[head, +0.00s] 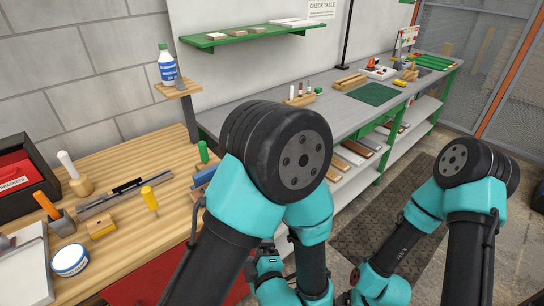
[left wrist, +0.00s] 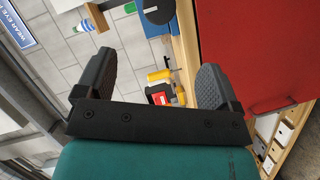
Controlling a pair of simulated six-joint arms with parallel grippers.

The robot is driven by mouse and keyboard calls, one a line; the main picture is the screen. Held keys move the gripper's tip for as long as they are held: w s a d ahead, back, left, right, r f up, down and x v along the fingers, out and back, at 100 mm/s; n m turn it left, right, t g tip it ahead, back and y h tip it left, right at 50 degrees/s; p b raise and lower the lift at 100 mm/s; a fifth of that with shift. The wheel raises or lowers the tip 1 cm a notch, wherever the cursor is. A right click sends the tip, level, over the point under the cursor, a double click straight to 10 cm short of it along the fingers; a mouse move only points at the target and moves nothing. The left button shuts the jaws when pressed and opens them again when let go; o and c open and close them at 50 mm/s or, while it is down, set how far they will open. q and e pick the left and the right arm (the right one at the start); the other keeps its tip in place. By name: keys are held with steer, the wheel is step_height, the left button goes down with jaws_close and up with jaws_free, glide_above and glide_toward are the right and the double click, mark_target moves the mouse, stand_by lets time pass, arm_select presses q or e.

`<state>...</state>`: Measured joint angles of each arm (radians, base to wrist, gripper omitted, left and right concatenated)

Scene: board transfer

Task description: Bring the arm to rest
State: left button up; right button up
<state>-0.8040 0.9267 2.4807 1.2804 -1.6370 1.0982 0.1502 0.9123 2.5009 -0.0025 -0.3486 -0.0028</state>
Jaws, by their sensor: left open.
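My left arm (head: 290,200) fills the middle of the head view, folded, with its large black joint high and its lower links running down to the bottom edge. My left gripper (left wrist: 155,78) shows in the left wrist view with its two black fingers wide apart and nothing between them. It is clear of the things seen beyond it. In the head view its fingers cannot be made out. My right arm (head: 470,200) is folded at the right of the head view. Its gripper is out of sight.
A wooden bench (head: 120,215) at the left holds tools, a round tin (head: 70,260) and a black case. A grey check table (head: 290,106) stands behind, with several boards (head: 355,152) on its lower shelf. A red panel (left wrist: 255,50) is close in the left wrist view.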

arm_select(q)
steer(key=w+a+f+m+g+h, duration=0.2)
steer(key=a+f+m+g+h, duration=0.15)
steer(key=f, duration=0.45)
steer(key=w+a+f+m+g+h, duration=0.3)
steer(key=a+f+m, duration=0.15)
steer(key=f, duration=0.35)
steer(key=s+a+f+m+g+h, duration=0.4)
steer(key=s+a+f+m+g, duration=0.3)
steer(key=s+f+m, duration=0.1)
steer(key=shift+f+m, duration=0.3)
steer(key=shift+f, duration=0.3)
